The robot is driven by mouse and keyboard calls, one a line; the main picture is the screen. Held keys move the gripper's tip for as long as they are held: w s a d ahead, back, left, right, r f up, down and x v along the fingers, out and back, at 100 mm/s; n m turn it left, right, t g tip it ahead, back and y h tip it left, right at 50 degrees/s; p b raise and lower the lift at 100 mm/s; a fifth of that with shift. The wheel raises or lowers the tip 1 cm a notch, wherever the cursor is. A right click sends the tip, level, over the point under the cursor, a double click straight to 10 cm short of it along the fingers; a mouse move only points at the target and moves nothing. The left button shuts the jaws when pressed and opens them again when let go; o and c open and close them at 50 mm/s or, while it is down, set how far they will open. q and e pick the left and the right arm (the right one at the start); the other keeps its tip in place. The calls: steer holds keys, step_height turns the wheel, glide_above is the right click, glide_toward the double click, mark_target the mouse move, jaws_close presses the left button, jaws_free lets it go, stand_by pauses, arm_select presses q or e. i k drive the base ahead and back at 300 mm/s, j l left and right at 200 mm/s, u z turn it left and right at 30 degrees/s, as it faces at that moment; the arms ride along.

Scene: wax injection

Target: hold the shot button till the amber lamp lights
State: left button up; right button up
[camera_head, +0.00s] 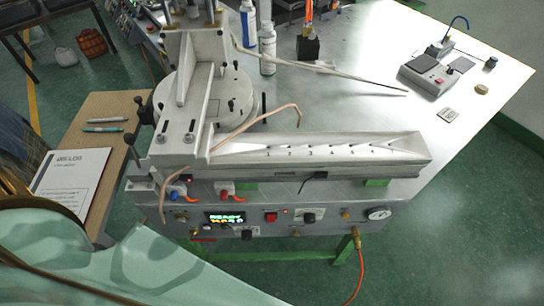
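The wax injection machine (380,190) stands at the table's front edge, with a control panel (320,216) along its front. A lit display (226,218) reads READY on its top line; the line below is too small to read surely. I cannot tell which control is the shot button. No lamp clearly glows amber. Small brass-coloured fittings, one at the right (345,214), also sit on the panel. Neither gripper is in view.
A pressure gauge (379,213) is at the panel's right end. A long sloped metal block (320,148) lies above the panel. A side board (105,107) holds a printed sheet (72,180) and pens. An orange hose (359,265) hangs below.

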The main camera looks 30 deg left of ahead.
mark_target(180, 221)
steer(key=u, duration=2)
